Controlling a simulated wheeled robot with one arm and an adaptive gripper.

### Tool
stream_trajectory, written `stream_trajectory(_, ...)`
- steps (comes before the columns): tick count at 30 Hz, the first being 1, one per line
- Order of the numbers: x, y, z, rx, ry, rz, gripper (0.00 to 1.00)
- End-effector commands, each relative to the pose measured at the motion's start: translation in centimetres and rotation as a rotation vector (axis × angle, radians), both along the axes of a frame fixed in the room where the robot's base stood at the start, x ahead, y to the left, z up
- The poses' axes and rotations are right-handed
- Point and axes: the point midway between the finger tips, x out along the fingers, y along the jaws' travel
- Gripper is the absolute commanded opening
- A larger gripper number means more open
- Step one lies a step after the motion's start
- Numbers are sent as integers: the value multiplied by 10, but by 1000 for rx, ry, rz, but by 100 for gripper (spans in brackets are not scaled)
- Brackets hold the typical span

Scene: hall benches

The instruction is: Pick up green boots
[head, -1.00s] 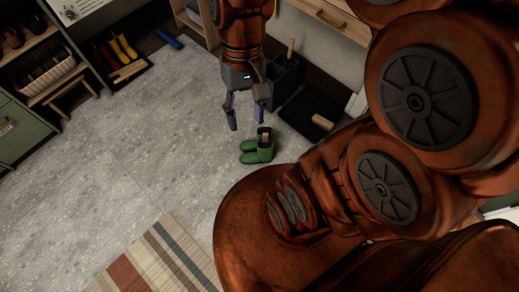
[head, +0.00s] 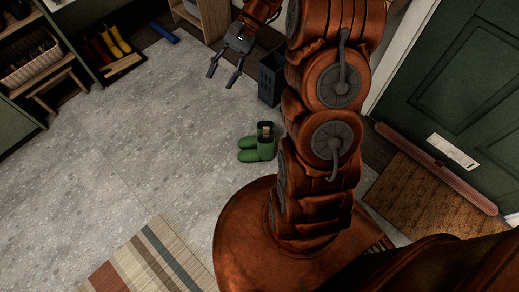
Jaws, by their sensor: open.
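My gripper (head: 222,79) is open and empty. It appears above and to the left of the boots in the picture, clearly apart from them, with its fingers pointing down and left.
A dark bin (head: 271,80) stands behind the boots by the wall. A striped rug (head: 150,262) lies in front. A brown doormat (head: 425,200) and a green door (head: 450,80) are at right. A wooden stool (head: 52,88) and shelves stand at left. The floor left of the boots is clear.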

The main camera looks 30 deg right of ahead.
Motion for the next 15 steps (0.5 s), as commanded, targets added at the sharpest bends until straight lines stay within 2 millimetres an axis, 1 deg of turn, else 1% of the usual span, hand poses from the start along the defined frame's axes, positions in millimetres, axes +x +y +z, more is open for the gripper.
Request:
stream_trajectory(1,9,-9,-24,26,18,-36,46)
stream_trajectory(4,25,-25,-51,72,44,-105,46)
stream_trajectory(8,42,-47,-89,138,83,-189,46)
stream_trajectory(9,47,-54,-101,157,95,-217,46)
stream_trajectory(11,54,-66,-119,184,108,-256,46)
stream_trajectory(12,57,-73,-133,204,119,-282,46)
stream_trajectory(14,63,-85,-151,230,133,-322,46)
stream_trajectory(15,66,-94,-164,249,142,-348,46)
